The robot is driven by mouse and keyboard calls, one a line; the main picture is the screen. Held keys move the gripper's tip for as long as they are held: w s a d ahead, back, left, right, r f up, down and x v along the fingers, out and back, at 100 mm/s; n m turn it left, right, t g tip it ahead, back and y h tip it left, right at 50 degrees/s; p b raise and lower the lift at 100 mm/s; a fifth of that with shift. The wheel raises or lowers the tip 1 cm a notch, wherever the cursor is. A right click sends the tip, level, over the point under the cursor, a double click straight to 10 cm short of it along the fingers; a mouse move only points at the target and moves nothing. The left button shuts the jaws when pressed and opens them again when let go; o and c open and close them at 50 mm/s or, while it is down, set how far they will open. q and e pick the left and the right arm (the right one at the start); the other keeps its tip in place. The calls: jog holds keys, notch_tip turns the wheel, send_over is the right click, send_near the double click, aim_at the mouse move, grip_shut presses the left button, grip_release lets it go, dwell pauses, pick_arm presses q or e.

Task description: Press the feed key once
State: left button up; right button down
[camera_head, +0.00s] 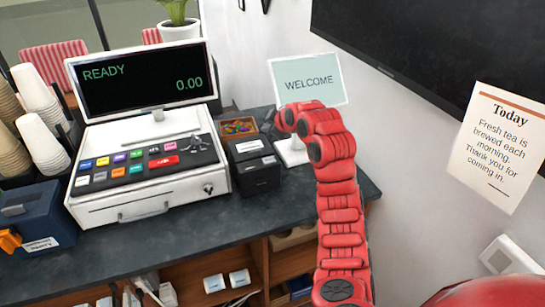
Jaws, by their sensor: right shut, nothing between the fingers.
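The black box-shaped device (257,177), which looks like a small printer, stands on the counter right of the cash register. Light labels show on its top. The cash register (150,193) has several coloured keys (118,171) and one wider red key (164,161). The key lettering is too small to read, so I cannot tell which key is the feed key. My right arm reaches up from the lower right. My right gripper (268,129) is shut and empty, behind and above the black device; its fingertips are small and hard to make out. My left gripper is not in view.
The register display (140,78) reads READY and 0.00. A WELCOME sign (307,82) stands just behind my right wrist. A small tray (238,126) of colourful items sits behind the black device. Cup stacks (42,142) and a blue box (36,215) are at left. The front counter strip (190,243) is clear.

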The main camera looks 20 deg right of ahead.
jog(key=shift+s+d+r+n+g, duration=0.1)
jog(key=shift+s+r+n+g, duration=0.2)
jog(key=shift+s, duration=0.3)
jog(key=shift+s+d+r+n+g, duration=0.1)
jog(key=shift+s+r+n+g, duration=0.1)
jog(key=shift+s+r+g, duration=0.3)
jog(key=shift+f, duration=0.25)
send_over(272, 161)
notch_tip(272, 161, down, 8)
jog(key=shift+s+r+b, duration=0.1)
jog(key=shift+r+b, duration=0.1)
jog(key=shift+b, duration=0.2)
jog(key=shift+f, duration=0.6)
jog(key=shift+b, duration=0.4)
dwell(0.4)
jog(key=shift+f+b, duration=0.35)
jog(key=shift+b, duration=0.05)
